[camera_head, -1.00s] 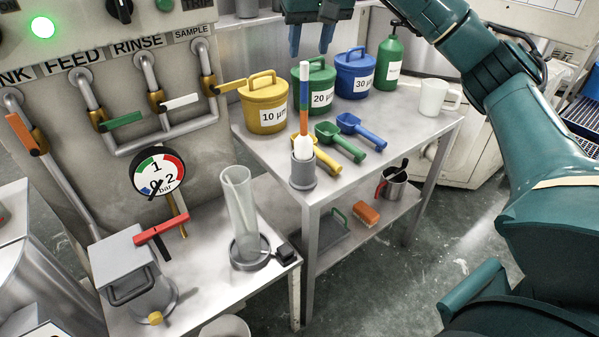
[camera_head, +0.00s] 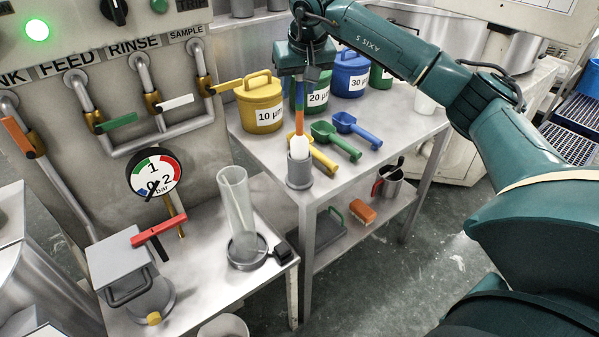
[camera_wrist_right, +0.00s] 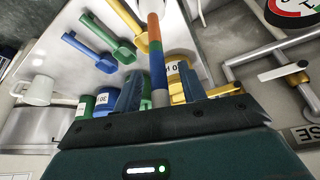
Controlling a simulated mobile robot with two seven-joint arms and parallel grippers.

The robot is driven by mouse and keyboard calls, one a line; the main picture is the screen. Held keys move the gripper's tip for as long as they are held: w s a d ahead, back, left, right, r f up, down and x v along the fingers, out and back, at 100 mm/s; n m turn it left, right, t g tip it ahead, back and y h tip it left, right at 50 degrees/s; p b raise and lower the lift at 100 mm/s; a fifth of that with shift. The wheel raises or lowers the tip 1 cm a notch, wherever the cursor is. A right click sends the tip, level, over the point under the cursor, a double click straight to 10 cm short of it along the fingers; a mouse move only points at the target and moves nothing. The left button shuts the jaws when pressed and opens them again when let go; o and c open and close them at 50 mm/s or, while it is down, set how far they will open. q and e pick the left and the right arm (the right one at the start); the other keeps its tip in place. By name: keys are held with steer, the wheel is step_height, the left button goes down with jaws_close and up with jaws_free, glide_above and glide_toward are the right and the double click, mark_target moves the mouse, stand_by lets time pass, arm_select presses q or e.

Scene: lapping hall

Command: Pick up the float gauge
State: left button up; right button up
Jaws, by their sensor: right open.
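The float gauge (camera_head: 299,148) stands upright in a grey cup-like holder (camera_head: 300,173) near the front corner of the steel table. It has a white float below and a stem banded orange and blue. My right gripper (camera_head: 301,92) is above it, pointing down, with its fingers by the upper stem. In the right wrist view the stem (camera_wrist_right: 155,45) runs between the two blue, spread fingers (camera_wrist_right: 158,92). I cannot tell whether either finger touches it. The stem's top is hidden by the gripper in the head view. My left gripper is not in view.
A yellow tub (camera_head: 262,108), a green tub (camera_head: 317,97) and a blue tub (camera_head: 350,78) stand close behind. Yellow, green (camera_head: 335,138) and blue scoops lie just right of the holder. A clear cylinder (camera_head: 238,205) stands on the lower bench at left.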

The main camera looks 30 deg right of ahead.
jaws_close()
stand_by(0.3)
steer(key=shift+r, duration=0.1)
